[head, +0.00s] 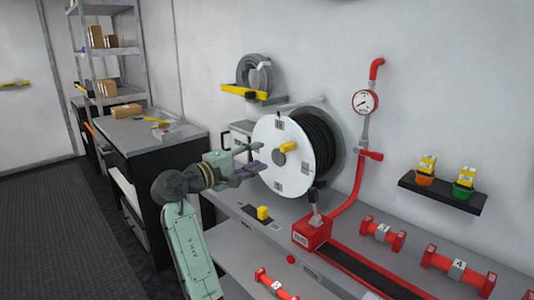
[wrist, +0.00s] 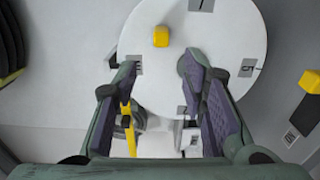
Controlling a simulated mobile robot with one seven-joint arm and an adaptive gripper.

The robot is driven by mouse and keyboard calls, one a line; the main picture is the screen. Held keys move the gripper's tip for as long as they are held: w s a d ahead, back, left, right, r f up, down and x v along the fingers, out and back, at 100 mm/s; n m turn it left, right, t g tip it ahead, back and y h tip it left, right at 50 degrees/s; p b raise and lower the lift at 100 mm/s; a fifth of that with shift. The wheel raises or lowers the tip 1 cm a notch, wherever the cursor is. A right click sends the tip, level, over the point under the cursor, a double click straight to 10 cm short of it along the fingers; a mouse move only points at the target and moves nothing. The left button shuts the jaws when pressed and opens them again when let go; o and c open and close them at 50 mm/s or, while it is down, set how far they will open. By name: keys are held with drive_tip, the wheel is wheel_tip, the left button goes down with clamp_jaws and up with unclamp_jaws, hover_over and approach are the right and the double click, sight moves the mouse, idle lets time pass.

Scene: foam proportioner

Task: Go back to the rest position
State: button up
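My gripper (head: 254,158) is in front of the left part of the hose reel's white disc (head: 290,178) in the head view. In the wrist view my gripper (wrist: 158,80) is open, with its two purple-padded fingers spread and nothing between the pads. The same knob shows in the head view (head: 287,147). I cannot tell how far the fingertips are from the disc.
A grey bench runs below the reel, with a yellow-handled switch (head: 263,213) on it. A red pipe with a gauge (head: 365,102) stands right of the reel. A small black shelf (head: 440,197) holds two containers. A dark cabinet (head: 150,170) stands at left. Floor (head: 50,230) is clear.

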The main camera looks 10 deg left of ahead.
drive_tip(key=shift+s+a, duration=0.3)
drive_tip(key=shift+s, duration=0.1)
